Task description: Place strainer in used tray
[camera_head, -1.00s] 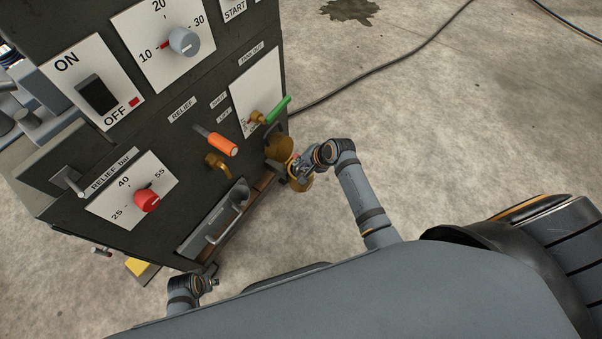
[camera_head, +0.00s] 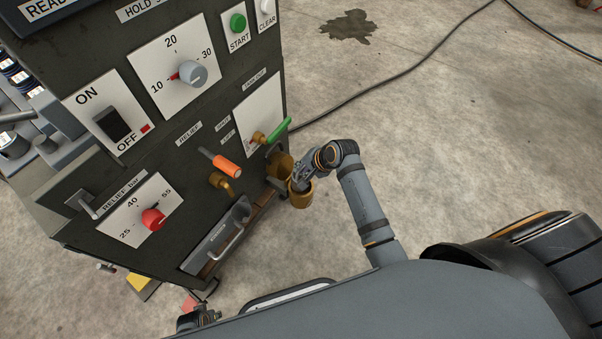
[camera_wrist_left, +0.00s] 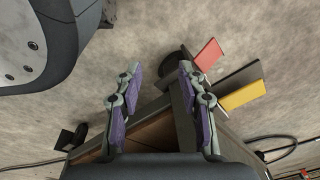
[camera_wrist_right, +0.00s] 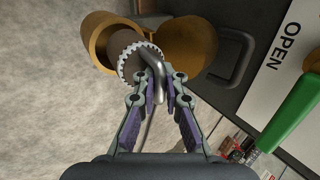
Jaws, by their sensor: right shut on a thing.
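My right gripper (camera_head: 297,182) is beside the lower front corner of the machine. In the right wrist view its fingers (camera_wrist_right: 160,88) are closed on a bent grey metal handle. At that handle is a round grey part with a toothed rim, which I take to be the strainer (camera_wrist_right: 127,62). It overlaps an open brass cup (camera_wrist_right: 97,40); whether it is inside or in front I cannot tell. The cup also shows in the head view (camera_head: 301,199). My left gripper (camera_wrist_left: 160,100) is open and empty, low at the machine's near side. I cannot identify the used tray for certain.
A brass housing (camera_wrist_right: 190,45) on the machine (camera_head: 150,60) is next to the cup. A green lever (camera_head: 278,130), an orange handle (camera_head: 227,167) and a grey handled recess (camera_head: 218,240) are close by. Red (camera_wrist_left: 207,54) and yellow (camera_wrist_left: 242,95) plates show low down.

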